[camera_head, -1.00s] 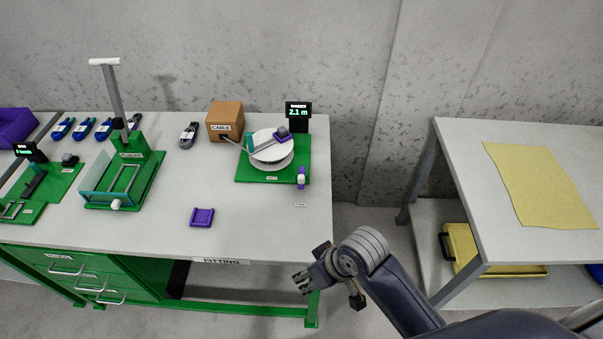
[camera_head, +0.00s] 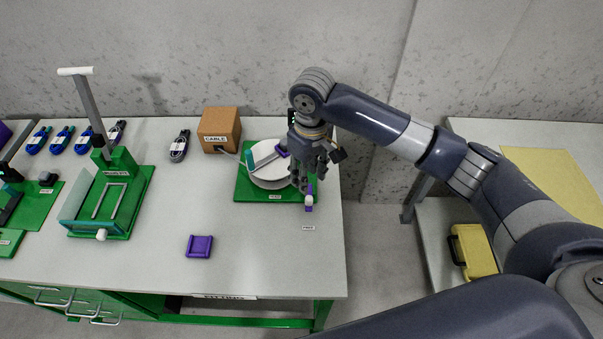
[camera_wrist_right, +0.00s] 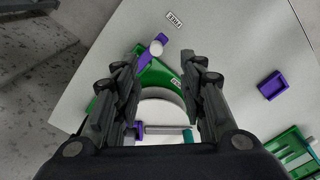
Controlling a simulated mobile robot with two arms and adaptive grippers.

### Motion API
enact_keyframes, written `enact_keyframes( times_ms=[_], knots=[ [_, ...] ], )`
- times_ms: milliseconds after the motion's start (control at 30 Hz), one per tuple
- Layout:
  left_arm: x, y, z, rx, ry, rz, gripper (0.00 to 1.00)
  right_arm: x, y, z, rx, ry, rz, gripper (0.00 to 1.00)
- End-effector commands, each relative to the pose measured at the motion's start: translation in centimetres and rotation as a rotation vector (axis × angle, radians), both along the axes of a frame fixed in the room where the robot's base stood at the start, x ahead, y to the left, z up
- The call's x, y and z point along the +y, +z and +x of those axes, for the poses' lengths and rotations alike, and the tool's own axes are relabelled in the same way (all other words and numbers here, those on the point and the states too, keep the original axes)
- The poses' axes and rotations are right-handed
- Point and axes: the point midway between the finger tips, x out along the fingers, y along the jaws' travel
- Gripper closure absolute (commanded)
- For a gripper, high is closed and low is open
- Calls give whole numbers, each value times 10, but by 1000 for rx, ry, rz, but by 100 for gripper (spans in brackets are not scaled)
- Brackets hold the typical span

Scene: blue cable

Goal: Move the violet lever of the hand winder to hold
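The hand winder has a green base (camera_head: 244,188) and a white drum (camera_head: 271,177) at the right end of the table. Its violet lever (camera_head: 309,198) with a white knob stands at the base's right edge; a "FREE" label lies on the table in front of it. In the right wrist view the lever (camera_wrist_right: 142,56) shows beyond the fingertips, nearer the left finger. My right gripper (camera_head: 312,182) points down over the winder's right side, close to the lever; it is open and empty in the wrist view (camera_wrist_right: 160,68). My left gripper is out of view.
A cable box (camera_head: 219,129) stands left of the winder. A violet holder (camera_head: 200,246) lies on the table's front, also in the wrist view (camera_wrist_right: 272,86). A green stand with a tall post (camera_head: 96,110) is further left.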

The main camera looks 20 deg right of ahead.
Motion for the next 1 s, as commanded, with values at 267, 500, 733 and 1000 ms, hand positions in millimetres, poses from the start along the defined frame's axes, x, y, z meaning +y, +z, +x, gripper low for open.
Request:
enact_keyframes(
  times_ms=[267,500,733,1000],
  knots=[
    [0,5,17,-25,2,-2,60,-5,-14,2,11,-13,-12,62],
    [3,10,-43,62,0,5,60,-5,-60,2,8,-12,-11,62],
    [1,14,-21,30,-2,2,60,-5,-93,2,5,-11,-11,62],
    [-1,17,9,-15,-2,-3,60,-5,-105,2,3,-10,-11,62]
  ],
)
